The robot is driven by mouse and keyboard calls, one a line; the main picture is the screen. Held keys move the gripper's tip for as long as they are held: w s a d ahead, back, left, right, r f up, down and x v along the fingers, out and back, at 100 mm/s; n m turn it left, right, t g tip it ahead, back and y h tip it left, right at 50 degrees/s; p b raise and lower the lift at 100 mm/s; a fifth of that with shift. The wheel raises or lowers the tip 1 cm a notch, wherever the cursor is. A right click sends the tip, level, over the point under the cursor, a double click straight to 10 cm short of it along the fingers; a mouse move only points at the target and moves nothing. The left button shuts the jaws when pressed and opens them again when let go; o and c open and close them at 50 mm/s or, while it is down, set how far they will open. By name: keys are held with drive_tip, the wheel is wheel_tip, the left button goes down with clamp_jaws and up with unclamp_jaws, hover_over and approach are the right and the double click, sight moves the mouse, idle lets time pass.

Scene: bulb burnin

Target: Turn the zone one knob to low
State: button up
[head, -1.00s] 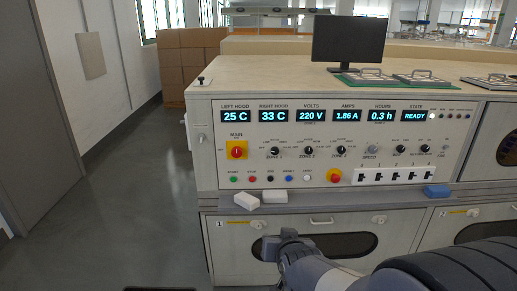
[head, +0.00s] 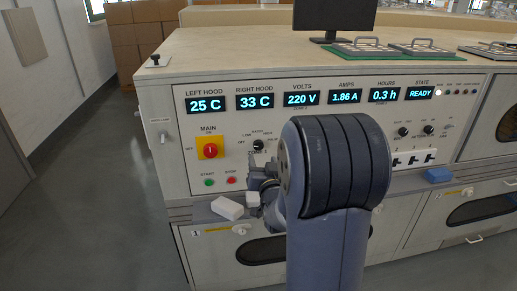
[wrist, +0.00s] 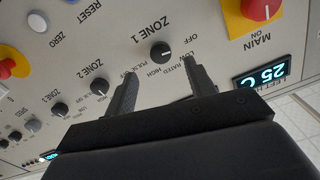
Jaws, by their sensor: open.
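The zone one knob (wrist: 160,51) is a round black knob with a pale mark. In the wrist view, which is upside down, the mark points right, towards the OFF and LOW side; the exact setting is hard to read. The knob also shows in the head view (head: 258,145), just left of my arm. My gripper (wrist: 160,68) is open and empty. Its two fingers lie either side of the knob in the wrist view, with a gap to each; whether the tips reach its depth I cannot tell. In the head view my arm partly hides the gripper.
The red main switch on its yellow plate (head: 209,148) is left of the knob. The zone 2 knob (wrist: 99,86) is on the other side. Green start (head: 209,182) and red stop (head: 231,180) buttons sit below. A white block (head: 227,208) lies on the ledge.

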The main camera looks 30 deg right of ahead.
sight(258, 147)
drive_tip(key=x, duration=0.7)
drive_tip(key=c, duration=1)
drive_tip(key=shift+f, duration=0.1)
drive_tip(key=m+b, duration=0.3)
drive_tip(key=shift+f, duration=0.1)
drive_tip(key=m+b, duration=0.3)
drive_tip(key=m, duration=0.1)
drive_tip(key=shift+a+r+m+b, duration=0.1)
drive_tip(key=shift+r+m+b, duration=0.1)
drive_tip(key=shift+m+b, duration=0.15)
